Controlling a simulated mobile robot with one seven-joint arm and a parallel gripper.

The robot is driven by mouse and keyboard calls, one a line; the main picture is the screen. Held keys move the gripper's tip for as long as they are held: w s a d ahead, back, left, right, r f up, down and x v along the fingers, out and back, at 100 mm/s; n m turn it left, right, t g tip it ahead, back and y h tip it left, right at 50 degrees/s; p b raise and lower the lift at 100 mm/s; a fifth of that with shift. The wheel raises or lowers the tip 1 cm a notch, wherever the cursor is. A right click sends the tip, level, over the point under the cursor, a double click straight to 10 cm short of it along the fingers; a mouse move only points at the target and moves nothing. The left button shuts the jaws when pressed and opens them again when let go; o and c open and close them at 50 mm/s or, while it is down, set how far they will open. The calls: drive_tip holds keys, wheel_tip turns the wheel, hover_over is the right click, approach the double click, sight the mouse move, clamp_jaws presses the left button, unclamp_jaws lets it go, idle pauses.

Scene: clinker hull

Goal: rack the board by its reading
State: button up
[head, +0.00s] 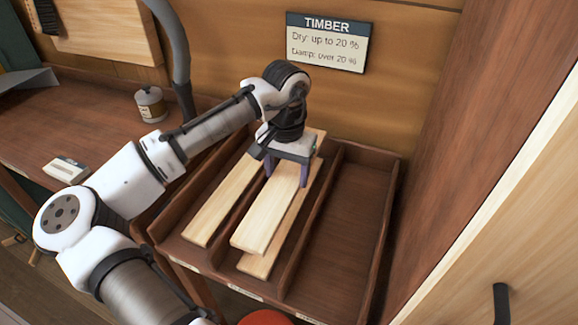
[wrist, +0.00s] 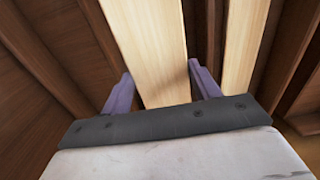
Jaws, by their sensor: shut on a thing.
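My gripper (head: 287,173) is shut on a pale board (head: 262,218), gripping it across its width near the far end. In the wrist view the held board (wrist: 152,45) runs between the two purple fingers (wrist: 160,85). The board is over the middle bay of a brown wooden rack (head: 332,290). Another pale board (head: 257,264) lies in that bay, partly hidden under the held one; I cannot tell whether they touch. A third board (head: 215,205) lies in the left bay. The right bay (head: 343,225) is empty. A sign (head: 327,42) reads "TIMBER, Dry: up to 20 %, Damp: over 20 %".
Dividers (head: 316,218) separate the bays. A small pale device (head: 66,170), its display unreadable, lies on the bench (head: 90,125) at left, with a tin (head: 150,104) behind it. A tall wooden panel (head: 465,130) closes off the right. Small labels on the rack's front are unreadable.

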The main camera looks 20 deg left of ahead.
wheel_tip(320, 180, down, 4)
drive_tip(key=b, duration=0.3)
drive_tip(key=shift+b, duration=0.35)
drive_tip(key=shift+f+b, duration=0.35)
drive_tip(key=shift+f, duration=1.2)
drive_tip(key=shift+f, duration=0.35)
drive_tip(key=o, duration=1.2)
